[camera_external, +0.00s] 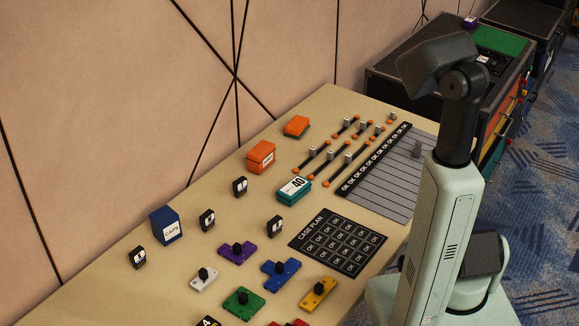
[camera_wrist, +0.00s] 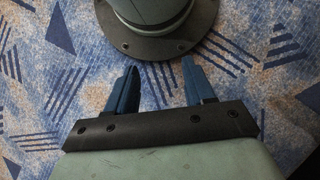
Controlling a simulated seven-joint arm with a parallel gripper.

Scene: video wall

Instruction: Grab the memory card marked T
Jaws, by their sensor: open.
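I cannot make out a letter T on anything in view. Several small black upright pieces with white marks stand on the table: a back one (camera_external: 240,187), a middle one (camera_external: 207,220), a right one (camera_external: 275,225) and a left one (camera_external: 138,257). Their marks are too small to read, and I cannot tell whether any is a memory card. My gripper (camera_wrist: 160,66) is open and empty in the wrist view, its two blue fingers apart above the patterned carpet and my round base. In the external view the gripper is not discernible.
A wall runs behind.

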